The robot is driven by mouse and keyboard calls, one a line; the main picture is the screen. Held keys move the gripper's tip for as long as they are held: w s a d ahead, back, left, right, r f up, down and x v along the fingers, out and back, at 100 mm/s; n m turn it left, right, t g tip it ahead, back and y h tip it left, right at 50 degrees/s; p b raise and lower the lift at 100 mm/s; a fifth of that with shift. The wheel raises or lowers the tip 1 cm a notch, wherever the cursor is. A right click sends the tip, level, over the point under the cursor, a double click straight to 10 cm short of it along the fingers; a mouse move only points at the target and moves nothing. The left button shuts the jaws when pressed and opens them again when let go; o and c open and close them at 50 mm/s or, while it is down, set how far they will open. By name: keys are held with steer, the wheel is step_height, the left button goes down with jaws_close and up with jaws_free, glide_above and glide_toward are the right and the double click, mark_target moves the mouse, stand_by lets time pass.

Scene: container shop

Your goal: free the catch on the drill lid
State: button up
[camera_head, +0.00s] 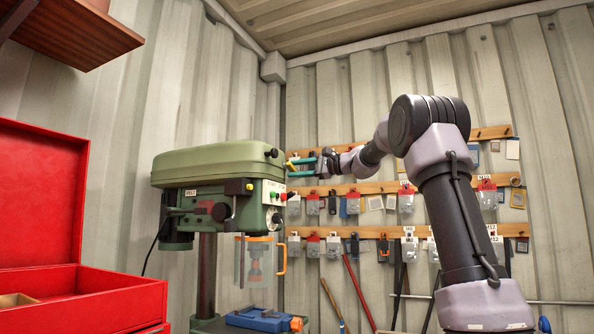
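The green drill lid (218,158) tops the drill press on the left and looks closed. A small dark knob (271,153) sticks out at its right end. Below it, a small yellow piece (290,166) shows at the head's right edge; I cannot tell which of these is the catch. My gripper (292,169) reaches in from the right, just beside the head's right end. Its two teal fingers are spread, one above the other, with the yellow piece near their tips. Whether they touch it is too small to tell.
The drill's control panel (274,193) with red and green buttons sits just below my gripper. A clear guard (256,262) with an orange handle hangs lower. A red toolbox (70,298) stands open at left.

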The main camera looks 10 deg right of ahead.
jaws_close()
steer(key=shift+r+n, duration=0.25)
steer(key=shift+n, duration=1.15)
steer(key=shift+o, duration=0.6)
jaws_free()
steer(key=shift+d, duration=0.1)
steer(key=v, duration=1)
steer(key=shift+s+d, duration=0.2)
steer(key=shift+d, duration=0.1)
